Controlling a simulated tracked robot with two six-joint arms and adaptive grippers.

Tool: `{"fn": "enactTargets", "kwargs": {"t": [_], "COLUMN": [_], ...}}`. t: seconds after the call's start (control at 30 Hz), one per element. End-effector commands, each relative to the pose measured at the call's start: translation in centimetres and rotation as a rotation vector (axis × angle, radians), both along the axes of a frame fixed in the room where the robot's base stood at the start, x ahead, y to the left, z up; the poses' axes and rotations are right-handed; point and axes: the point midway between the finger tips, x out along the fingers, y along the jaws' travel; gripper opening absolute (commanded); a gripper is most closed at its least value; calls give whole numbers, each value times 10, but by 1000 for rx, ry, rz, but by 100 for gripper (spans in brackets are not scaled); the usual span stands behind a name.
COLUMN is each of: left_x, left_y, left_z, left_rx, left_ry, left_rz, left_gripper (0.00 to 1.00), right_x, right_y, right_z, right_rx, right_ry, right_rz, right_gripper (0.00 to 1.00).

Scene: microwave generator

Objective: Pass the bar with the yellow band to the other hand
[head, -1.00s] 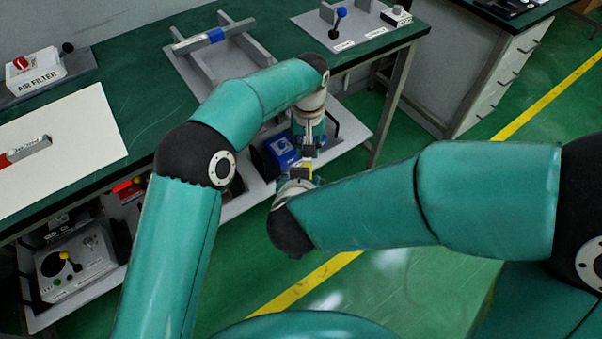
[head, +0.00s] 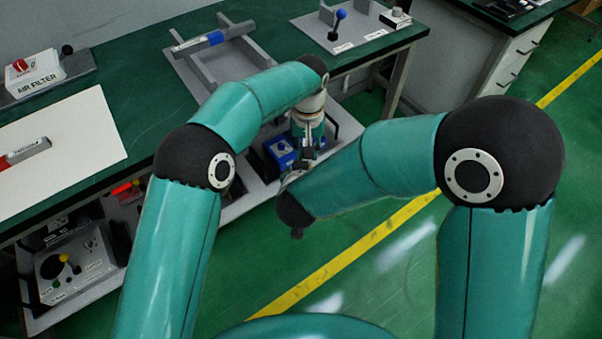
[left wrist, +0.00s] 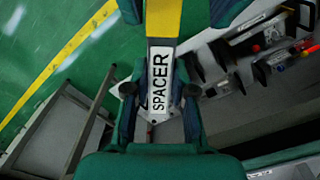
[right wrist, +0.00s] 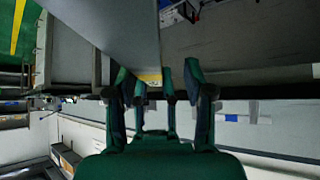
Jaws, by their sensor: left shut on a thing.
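The bar with the yellow band (left wrist: 163,20) is in my left gripper (left wrist: 160,95), whose fingers are shut on its grey part around the "SPACER" label. My left gripper (head: 309,150) points down in the head view, where the bar is mostly hidden. My right gripper (head: 294,178) is just below it, facing up. Its teal fingers show at the top of the left wrist view, either side of the yellow band, with a clear gap on the right. In the right wrist view my right gripper (right wrist: 158,82) is open, with a yellow patch of the bar (right wrist: 150,77) between its fingers.
A rack (head: 190,68) with a blue-banded bar (head: 215,39) stands on the green bench. A red-banded bar (head: 24,152) lies on a white board (head: 80,130). A blue unit (head: 282,150) sits on the lower shelf behind the grippers. The floor in front is clear.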

Motion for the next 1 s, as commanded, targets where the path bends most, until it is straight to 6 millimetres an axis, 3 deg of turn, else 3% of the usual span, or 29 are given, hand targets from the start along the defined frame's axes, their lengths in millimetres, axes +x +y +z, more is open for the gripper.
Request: {"fn": "enactTargets", "kwargs": {"t": [0.03, 0.3, 0.37, 0.4, 0.57, 1.0], "left_x": [0, 0, -1, -1, -1, 0], "left_y": [0, -2, -2, -3, -4, -1], "left_z": [0, 1, 1, 1, 1, 1], "left_rx": [0, -4, -5, -6, -6, -2], "left_ry": [-1, -1, 0, 0, 0, -1], "left_rz": [0, 1, 1, 1, -1, 0], "left_gripper": [0, 0, 0, 26, 53, 54], "right_x": [0, 0, 0, 0, 0, 0], "right_y": [0, 2, 2, 3, 3, 1], "right_z": [0, 1, 1, 1, 1, 1], "right_rx": [0, 1, 1, 2, 2, 1], "right_ry": [0, -1, -1, -2, -1, -1], "right_rz": [0, 6, 7, 8, 9, 2], "right_gripper": [41, 0, 0, 0, 0, 0]}}
